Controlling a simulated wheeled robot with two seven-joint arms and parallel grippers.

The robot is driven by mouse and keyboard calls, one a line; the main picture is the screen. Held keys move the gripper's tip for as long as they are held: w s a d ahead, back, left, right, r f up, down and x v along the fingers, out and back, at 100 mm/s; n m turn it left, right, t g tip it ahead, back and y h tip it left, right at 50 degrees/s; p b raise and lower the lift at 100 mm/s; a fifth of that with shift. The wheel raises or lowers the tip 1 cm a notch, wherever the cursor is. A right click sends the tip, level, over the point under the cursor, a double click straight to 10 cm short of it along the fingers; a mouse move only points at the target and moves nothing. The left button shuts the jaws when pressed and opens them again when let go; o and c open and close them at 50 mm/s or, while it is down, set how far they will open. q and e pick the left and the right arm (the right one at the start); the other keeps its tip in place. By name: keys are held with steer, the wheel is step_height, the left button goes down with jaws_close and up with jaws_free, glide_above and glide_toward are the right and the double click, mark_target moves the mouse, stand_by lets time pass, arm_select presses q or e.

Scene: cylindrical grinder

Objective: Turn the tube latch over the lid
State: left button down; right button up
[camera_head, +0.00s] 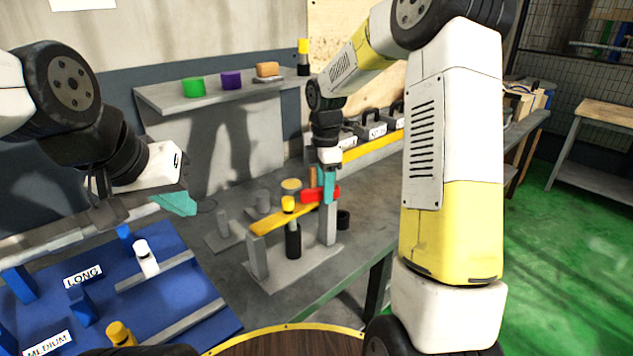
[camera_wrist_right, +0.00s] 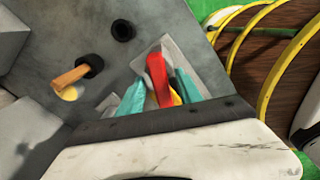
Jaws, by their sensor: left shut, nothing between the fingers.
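A fixture with two grey posts (camera_head: 327,225) stands on the bench. A yellow bar latch (camera_head: 268,222) spans the posts and carries a red grip (camera_head: 307,196) at its right end. A dark tube (camera_head: 293,243) stands at the bar, and a yellow cap (camera_head: 288,204) shows just above the bar. My right gripper (camera_head: 328,190) points down at the red grip. In the right wrist view the red grip (camera_wrist_right: 157,78) lies between its teal fingers (camera_wrist_right: 160,95); I cannot tell whether they press on it. My left gripper (camera_head: 175,204) is shut and empty, above the blue board.
A blue board (camera_head: 185,292) with LONG and MEDIUM labels holds a white-capped piece (camera_head: 145,258) and a yellow-capped piece (camera_head: 120,333) at lower left. A shelf (camera_head: 215,97) behind holds green and purple cylinders. Small grey posts stand left of the fixture.

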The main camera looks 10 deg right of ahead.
steer(key=shift+r, duration=3.9)
steer(key=shift+s, duration=0.1)
steer(key=s+d+r+m+t+y, duration=0.1)
steer(key=s+r+m+t, duration=0.2)
steer(key=s+m, duration=0.6)
steer(key=s+r+m+t+y, duration=0.1)
steer(key=s+r+m+t, duration=0.2)
steer(key=s+m, duration=0.7)
steer(key=shift+s+d+r, duration=0.4)
steer(key=shift+s+r, duration=0.15)
steer(key=shift+s, duration=2.25)
